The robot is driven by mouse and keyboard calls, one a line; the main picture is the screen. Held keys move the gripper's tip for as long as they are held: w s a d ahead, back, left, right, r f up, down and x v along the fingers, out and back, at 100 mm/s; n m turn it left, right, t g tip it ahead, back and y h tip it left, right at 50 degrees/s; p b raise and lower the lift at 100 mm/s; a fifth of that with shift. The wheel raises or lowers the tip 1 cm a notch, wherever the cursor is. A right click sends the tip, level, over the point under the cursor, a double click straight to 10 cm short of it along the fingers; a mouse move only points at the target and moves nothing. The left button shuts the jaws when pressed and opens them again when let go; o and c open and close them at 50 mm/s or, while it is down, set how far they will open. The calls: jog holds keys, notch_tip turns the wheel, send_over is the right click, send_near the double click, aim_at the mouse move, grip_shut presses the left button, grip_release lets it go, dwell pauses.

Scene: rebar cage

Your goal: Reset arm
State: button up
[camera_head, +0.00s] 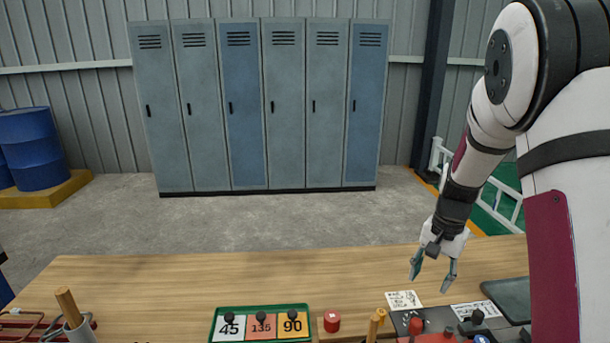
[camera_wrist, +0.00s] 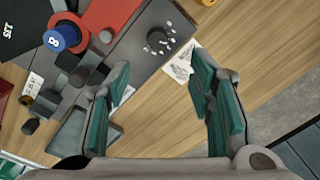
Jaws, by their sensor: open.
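My gripper (camera_head: 432,270) hangs from my arm at the right of the head view, above the wooden table (camera_head: 200,275). Its two fingers point down and are spread apart, with nothing between them. In the wrist view my gripper (camera_wrist: 163,100) also shows open, with two teal finger pads and bare table and part of a dark panel (camera_wrist: 135,50) behind them. The fingers appear to be above the table surface, not touching anything.
Paper notes (camera_head: 403,300) and a dark tray (camera_head: 508,297) lie near my gripper. The table's middle is clear. Lockers (camera_head: 255,105) stand behind.

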jog(key=s+a+r+n+t, duration=0.1)
jog(key=s+a+r+n, duration=0.1)
jog(key=s+a+r, duration=0.5)
jog(key=s+a+r+n+t, duration=0.1)
jog(key=s+a+r+n, duration=0.25)
jog(key=r, duration=0.55)
jog(key=s+a+r+n+t, duration=0.1)
jog(key=s+r+n, duration=0.1)
jog(key=s, duration=0.5)
jog(key=s+a+r+n+t, duration=0.1)
jog(key=s+a+n+t, duration=0.1)
jog(key=s, duration=0.6)
jog(key=shift+a+r, duration=0.25)
jog(key=shift+r, duration=0.15)
